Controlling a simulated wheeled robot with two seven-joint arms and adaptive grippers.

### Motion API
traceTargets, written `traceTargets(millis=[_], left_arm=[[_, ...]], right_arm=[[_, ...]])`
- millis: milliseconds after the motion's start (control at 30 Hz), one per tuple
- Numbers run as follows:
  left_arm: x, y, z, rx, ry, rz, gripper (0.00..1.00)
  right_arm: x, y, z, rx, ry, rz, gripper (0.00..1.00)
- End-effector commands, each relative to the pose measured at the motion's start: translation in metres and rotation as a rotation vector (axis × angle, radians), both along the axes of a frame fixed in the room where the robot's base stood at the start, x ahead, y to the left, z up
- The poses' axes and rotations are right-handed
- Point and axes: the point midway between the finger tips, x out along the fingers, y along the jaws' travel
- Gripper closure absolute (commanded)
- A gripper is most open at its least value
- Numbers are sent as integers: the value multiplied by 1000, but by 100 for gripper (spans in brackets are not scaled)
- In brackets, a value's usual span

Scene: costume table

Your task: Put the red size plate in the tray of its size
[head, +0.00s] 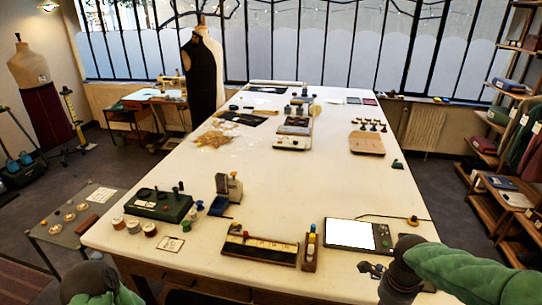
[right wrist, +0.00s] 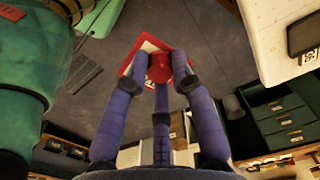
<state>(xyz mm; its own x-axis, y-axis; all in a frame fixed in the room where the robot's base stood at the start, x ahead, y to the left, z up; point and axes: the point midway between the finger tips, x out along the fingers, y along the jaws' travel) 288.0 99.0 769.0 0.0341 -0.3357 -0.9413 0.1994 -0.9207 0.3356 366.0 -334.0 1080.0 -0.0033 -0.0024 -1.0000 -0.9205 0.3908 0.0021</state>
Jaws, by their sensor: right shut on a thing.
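In the right wrist view, my right gripper (right wrist: 162,68) is shut on a red plate (right wrist: 139,52) with a round red knob and a pale patch on its face. The fingers close around the knob, and the plate is held up above the dark floor. A long dark tray (head: 232,252) with pale compartments lies at the front middle of the table, left of my right gripper. Its size marks are too small to read. My left gripper is out of view.
The white-screened device (head: 383,236) lies just beyond my right gripper. A green box (head: 159,205) and several spools (head: 133,226) are at the left. The table's middle (head: 300,185) is clear.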

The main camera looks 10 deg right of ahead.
Motion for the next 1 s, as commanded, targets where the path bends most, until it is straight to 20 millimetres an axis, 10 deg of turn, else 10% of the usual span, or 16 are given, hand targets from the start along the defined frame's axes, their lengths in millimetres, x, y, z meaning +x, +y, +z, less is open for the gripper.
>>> traceTargets(millis=[1000], left_arm=[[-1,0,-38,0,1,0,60]], right_arm=[[89,140,-151,5,2,1819,100]])
